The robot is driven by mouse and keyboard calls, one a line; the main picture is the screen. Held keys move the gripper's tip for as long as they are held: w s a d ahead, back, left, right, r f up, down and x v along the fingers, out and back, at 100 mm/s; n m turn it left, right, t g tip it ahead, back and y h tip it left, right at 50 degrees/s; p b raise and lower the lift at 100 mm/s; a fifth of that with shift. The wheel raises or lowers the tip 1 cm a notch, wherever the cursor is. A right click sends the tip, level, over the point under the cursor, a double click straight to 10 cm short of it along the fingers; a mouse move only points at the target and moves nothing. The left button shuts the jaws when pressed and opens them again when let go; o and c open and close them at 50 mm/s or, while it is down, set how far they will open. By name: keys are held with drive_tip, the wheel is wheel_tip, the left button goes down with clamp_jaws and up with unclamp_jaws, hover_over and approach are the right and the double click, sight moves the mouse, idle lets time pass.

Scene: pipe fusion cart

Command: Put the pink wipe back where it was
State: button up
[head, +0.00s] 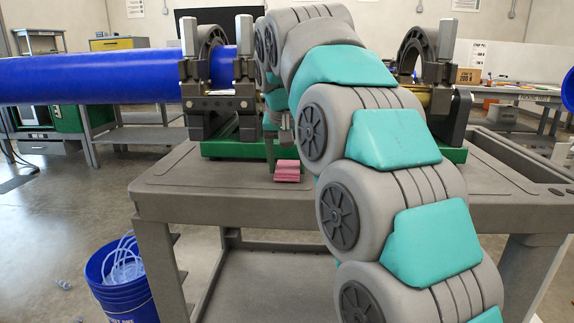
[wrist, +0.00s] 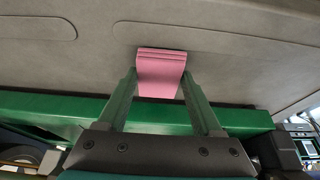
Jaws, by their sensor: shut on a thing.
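The pink wipe (head: 287,171) is a small folded pad. In the head view it is at the cart top (head: 225,178), just in front of the green machine base. In the wrist view the wipe (wrist: 161,72) sits between the two green fingers of my gripper (wrist: 160,76), which are shut on its sides. Its folded edge faces away from the palm. I cannot tell whether the wipe touches the cart top or hangs slightly above it. My arm hides the middle of the fusion machine in the head view.
A blue pipe (head: 100,78) runs left from the dark clamps (head: 210,90). The green base (head: 222,149) borders the wipe from behind. The cart top is bare left of the wipe. A blue bucket (head: 122,285) with clear shavings stands on the floor.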

drive_tip(key=shift+f, duration=0.2)
drive_tip(key=shift+f, duration=0.15)
drive_tip(key=o, duration=1.3)
